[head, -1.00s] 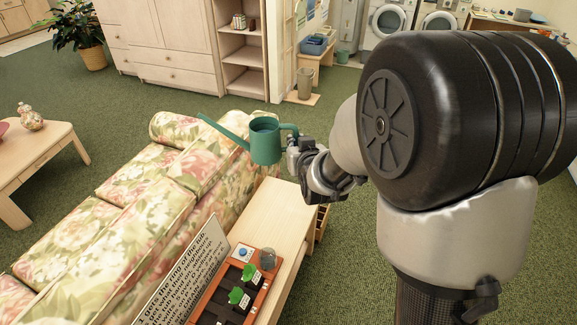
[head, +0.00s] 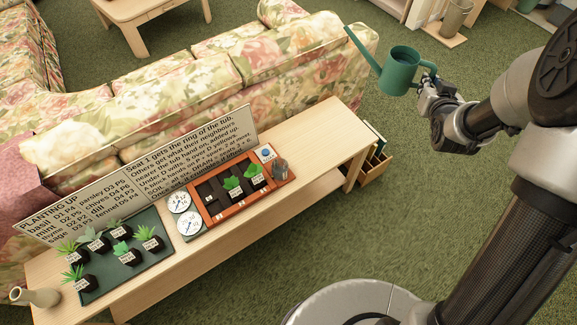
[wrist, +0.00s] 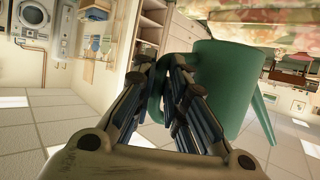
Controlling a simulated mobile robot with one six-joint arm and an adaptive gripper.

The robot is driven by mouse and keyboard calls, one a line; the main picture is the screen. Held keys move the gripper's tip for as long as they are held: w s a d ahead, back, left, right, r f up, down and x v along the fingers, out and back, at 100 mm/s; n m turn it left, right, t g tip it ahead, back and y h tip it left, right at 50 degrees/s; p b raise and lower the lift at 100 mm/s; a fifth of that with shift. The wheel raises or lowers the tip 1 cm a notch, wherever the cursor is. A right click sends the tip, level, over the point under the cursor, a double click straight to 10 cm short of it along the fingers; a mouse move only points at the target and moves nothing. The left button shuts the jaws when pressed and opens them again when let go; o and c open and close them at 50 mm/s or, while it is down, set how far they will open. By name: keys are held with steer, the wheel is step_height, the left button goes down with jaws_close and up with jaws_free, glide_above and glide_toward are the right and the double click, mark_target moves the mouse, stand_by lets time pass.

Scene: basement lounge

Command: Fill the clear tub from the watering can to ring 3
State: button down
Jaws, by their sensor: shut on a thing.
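The green watering can (head: 400,72) is held in the air past the right end of the console table, roughly upright, with its long spout pointing up and left. My gripper (head: 431,84) is shut on its handle; the wrist view shows the fingers closed around the handle (wrist: 156,92) beside the can's body (wrist: 226,85). A small grey see-through vessel (head: 280,169), which looks like the clear tub, stands at the right end of the orange planter tray (head: 212,222). Its rings and any water in it are too small to make out.
A floral sofa (head: 290,75) stands behind. Carpet is open in front.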

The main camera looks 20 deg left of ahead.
steer(key=w+a+f+n+g+y+b, duration=0.1)
steer(key=w+a+f+n+y+b, duration=0.1)
steer(key=f, duration=1.1)
steer(key=w+a+f+n+y+b, duration=0.1)
steer(key=w+a+f+y+b, duration=0.15)
steer(key=f, duration=0.95)
steer(key=s+a+f+n+y+b, duration=0.1)
steer(key=s+a+f, duration=0.1)
steer(key=f, duration=0.6)
steer(key=s+a+f+n+g+y+b, duration=0.1)
steer(key=s+a+f+n, duration=0.1)
steer(key=f, duration=0.7)
steer(key=shift+s+f, duration=0.15)
steer(key=shift+s, duration=0.65)
